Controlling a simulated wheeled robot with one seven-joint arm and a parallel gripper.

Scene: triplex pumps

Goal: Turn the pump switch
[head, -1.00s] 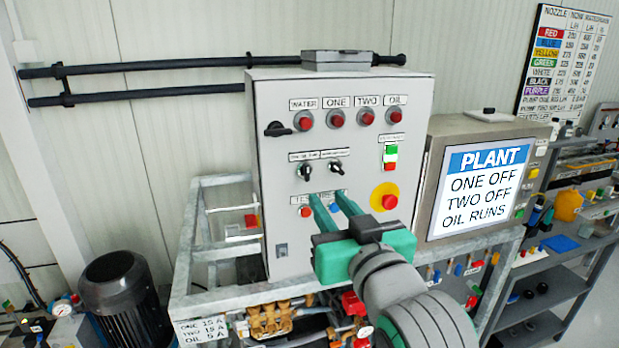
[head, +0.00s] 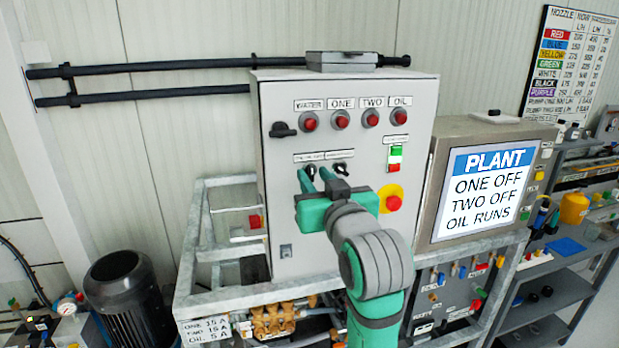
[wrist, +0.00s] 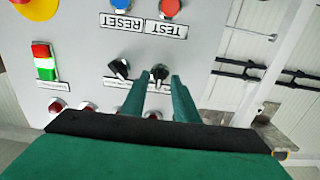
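Two black rotary switches are on the grey control panel (head: 290,240): the left one (head: 310,171) and the right one (head: 340,169) in the head view. The wrist view is upside down, so the left switch (wrist: 159,73) appears right of the other switch (wrist: 119,68). My gripper (head: 315,178) has its two green fingers apart and pointing at the panel. In the wrist view the fingertips (wrist: 161,80) lie on either side of the left switch. I cannot tell whether they touch it. The labels above the switches are too small to read.
Red lamps (head: 341,119) sit above the switches. A green-and-red control (head: 395,156) and a red button on yellow (head: 393,203) are at the right. TEST (wrist: 171,8) and RESET (wrist: 122,5) buttons are nearby. The PLANT screen (head: 487,190) reads ONE OFF, TWO OFF, OIL RUNS.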

